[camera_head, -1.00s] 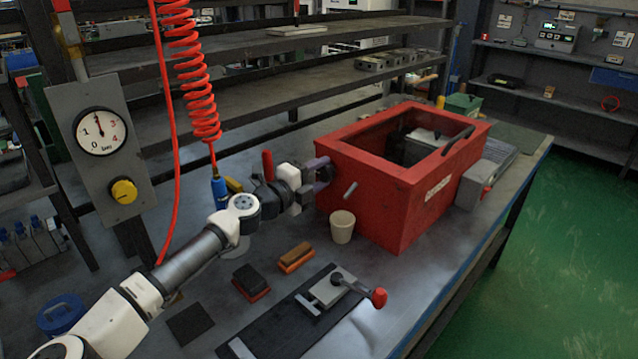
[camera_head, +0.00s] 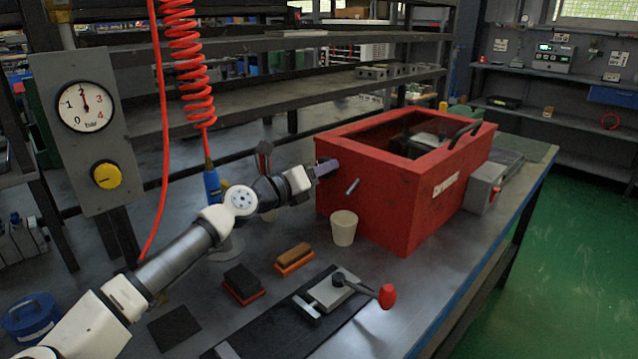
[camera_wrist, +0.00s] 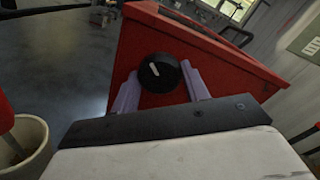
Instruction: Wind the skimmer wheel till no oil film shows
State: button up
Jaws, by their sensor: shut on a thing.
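The red tank (camera_head: 365,190) stands on the bench, its open top facing up. The round black skimmer wheel (camera_wrist: 160,73), with a white mark pointing up and left, is on its end wall in the wrist view. My gripper (camera_wrist: 158,85) is shut on this wheel, one pale purple finger on each side. In the head view my gripper (camera_head: 327,168) is at the tank's left end and hides the wheel. A short spout (camera_head: 352,187) sticks out of that end above a beige cup (camera_head: 343,229). The tank's inside is dark; I cannot tell whether oil film shows.
A brush (camera_head: 294,258), a dark block (camera_head: 243,284) and a clamp with a red knob (camera_head: 387,296) lie in front of the tank. A gauge panel (camera_head: 90,130) and a red coiled hose (camera_head: 185,70) are at the left. In the wrist view, a pale cup (camera_wrist: 28,150) is close at lower left.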

jog(key=shift+f+m+b, duration=0.2)
jog(key=shift+m+b, duration=1.2)
jog(key=shift+m, duration=0.3)
jog(key=shift+r, duration=0.1)
jog(key=o, duration=1)
jog(key=shift+c, duration=0.2)
jog(key=shift+a, duration=0.1)
